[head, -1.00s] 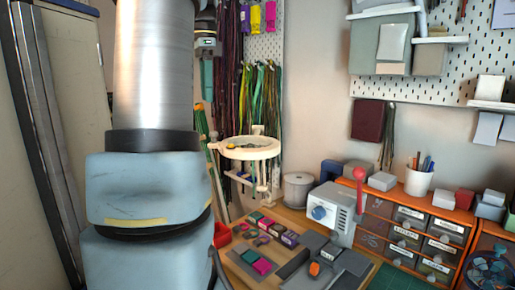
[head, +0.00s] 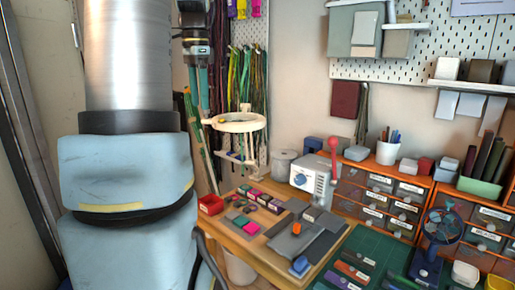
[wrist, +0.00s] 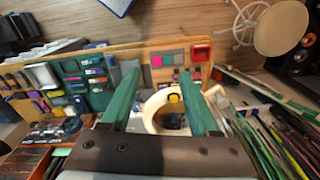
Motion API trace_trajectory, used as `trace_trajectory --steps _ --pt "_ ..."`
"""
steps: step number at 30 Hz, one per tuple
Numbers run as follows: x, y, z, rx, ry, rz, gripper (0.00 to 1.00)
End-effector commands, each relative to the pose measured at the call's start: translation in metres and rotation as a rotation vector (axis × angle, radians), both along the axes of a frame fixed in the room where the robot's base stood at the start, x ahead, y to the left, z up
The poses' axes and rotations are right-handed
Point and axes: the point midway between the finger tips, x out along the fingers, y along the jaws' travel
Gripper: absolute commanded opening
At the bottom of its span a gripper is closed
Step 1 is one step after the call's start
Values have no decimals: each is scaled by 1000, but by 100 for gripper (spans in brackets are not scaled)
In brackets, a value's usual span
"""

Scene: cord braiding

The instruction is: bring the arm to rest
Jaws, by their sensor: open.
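My gripper (head: 199,108) hangs fingers-down at the upper left in the head view, to the left of and above the cream braiding ring stand (head: 237,123). Its two teal fingers are spread apart. In the wrist view, my gripper (wrist: 160,76) shows open with nothing between the fingertips. The pale ring (wrist: 152,107) shows behind and between the fingers there, partly hidden by them. Whether a finger touches the stand I cannot tell, but I see no grasp. My large arm links fill the left side of the head view.
A wooden bench (head: 262,248) holds a red tray (head: 210,204), small boxes and a white machine with a red-knobbed lever (head: 312,178). Orange drawers (head: 378,192) stand behind. Hanging cords (head: 243,75) are close to my gripper. A blue fan (head: 440,228) stands at the right.

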Motion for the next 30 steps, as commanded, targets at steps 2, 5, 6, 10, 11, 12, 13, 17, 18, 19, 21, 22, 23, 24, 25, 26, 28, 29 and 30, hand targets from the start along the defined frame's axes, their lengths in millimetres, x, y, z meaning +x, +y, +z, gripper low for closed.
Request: trace_trajectory --steps 2,5,6,10,11,12,13,17,18,19,21,22,23,24,25,26,28,29,30 --pt "-4 -7 -18 -2 -2 49 62" --pt "-10 -15 -43 -5 -12 127 62" --pt "-14 -20 -54 -7 -17 161 62" --pt "-33 -36 -100 -15 -33 305 62" --pt "-40 -41 -113 -19 -37 345 62" --pt "-51 -47 -131 -23 -44 405 62" --pt "-60 -52 -144 -28 -50 451 62" --pt "-101 -69 -193 -49 -72 636 62" --pt "-112 -72 -204 -56 -79 684 62" --pt "-120 -74 -211 -60 -82 715 62" --pt "-136 -78 -224 -70 -88 774 62" --pt "-141 -79 -228 -73 -91 795 62" --pt "-145 -80 -231 -76 -94 812 62" --pt "-149 -81 -235 -80 -95 828 62" --pt "-151 -81 -236 -82 -98 837 62" --pt "-153 -81 -237 -84 -99 843 62" --pt "-154 -81 -238 -85 -100 851 62" --pt "-154 -81 -238 -85 -100 852 62" --pt "-154 -81 -238 -85 -100 852 62"
